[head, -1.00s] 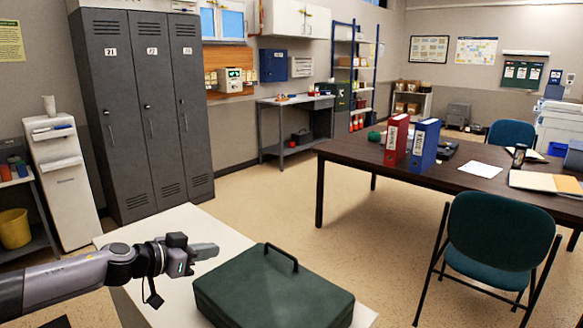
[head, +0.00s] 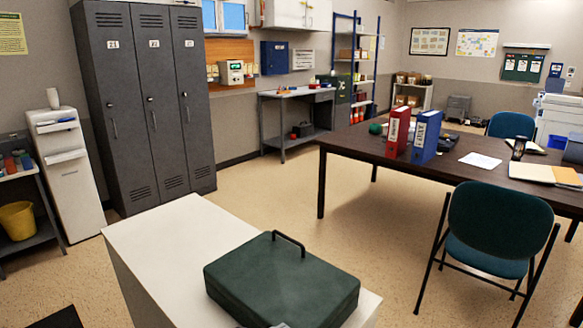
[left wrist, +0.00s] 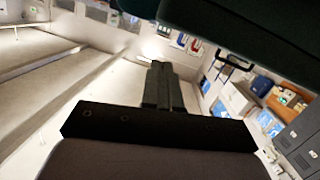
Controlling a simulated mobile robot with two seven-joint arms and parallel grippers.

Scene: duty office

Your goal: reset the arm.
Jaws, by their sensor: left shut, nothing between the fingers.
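My left gripper (left wrist: 160,72) shows in the left wrist view with its two dark fingers together and nothing between them. The left arm no longer shows in the head view, apart from what may be a small grey tip at the bottom edge by the case. The dark green case (head: 283,280) lies closed on the white-topped counter (head: 160,235), its handle up. A dark green body, probably the case (left wrist: 245,22), fills the top of the left wrist view, close to the fingers; I cannot tell whether they touch. My right gripper is in neither view.
A dark table (head: 350,157) with red (head: 397,132) and blue (head: 425,137) binders stands at the right, a teal chair (head: 497,225) before it. Grey lockers (head: 145,110) stand at the back left. The counter's left part is bare, and open floor lies beyond it.

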